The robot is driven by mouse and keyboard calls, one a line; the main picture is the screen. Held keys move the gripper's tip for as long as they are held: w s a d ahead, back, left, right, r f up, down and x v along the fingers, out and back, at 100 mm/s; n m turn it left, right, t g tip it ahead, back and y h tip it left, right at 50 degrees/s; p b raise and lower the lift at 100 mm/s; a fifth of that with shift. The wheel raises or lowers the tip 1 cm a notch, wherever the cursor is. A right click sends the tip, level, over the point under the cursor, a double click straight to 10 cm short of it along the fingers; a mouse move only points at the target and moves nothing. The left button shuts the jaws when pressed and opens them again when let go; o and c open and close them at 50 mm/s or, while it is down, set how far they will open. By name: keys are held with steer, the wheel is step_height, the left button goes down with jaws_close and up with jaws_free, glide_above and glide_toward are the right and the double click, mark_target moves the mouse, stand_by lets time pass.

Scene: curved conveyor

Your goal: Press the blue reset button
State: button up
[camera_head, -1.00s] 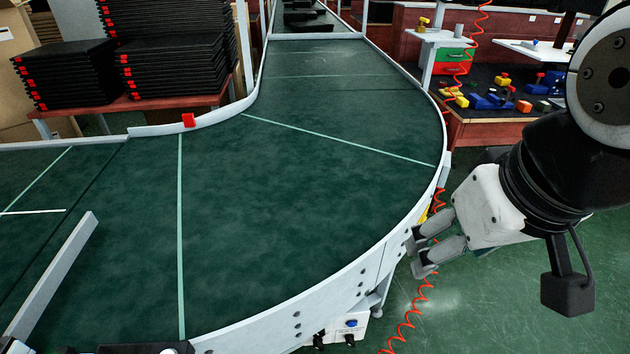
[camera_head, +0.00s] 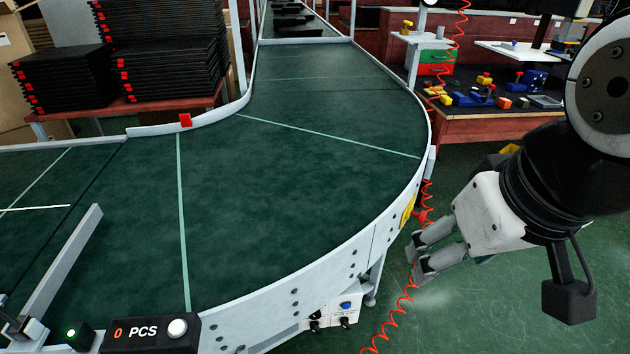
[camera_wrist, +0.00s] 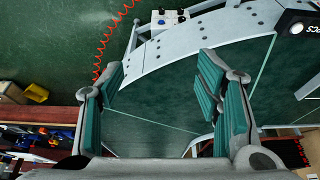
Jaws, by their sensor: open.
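The blue button (camera_head: 346,305) sits on top of a small white control box (camera_head: 343,320) fixed under the outer edge of the curved conveyor. The box has dark knobs on its front. In the wrist view, the control box (camera_wrist: 167,20) shows at the top, upside down and small. My gripper (camera_head: 415,264) is open and empty, to the right of the conveyor rim and above and right of the button, apart from both. In the wrist view, my gripper's (camera_wrist: 162,74) padded fingers are spread on both sides of the conveyor edge.
The conveyor's metal rim (camera_head: 350,245) curves beside my gripper. A coiled red hose (camera_head: 402,310) hangs near the box. A counter (camera_head: 150,333) reads 0 PCS and has a white button. A workbench (camera_head: 490,128) with coloured parts stands at right. Green floor is clear at lower right.

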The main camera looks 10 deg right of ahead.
steer(key=shift+s, duration=0.1)
jaws_close()
stand_by(1.1)
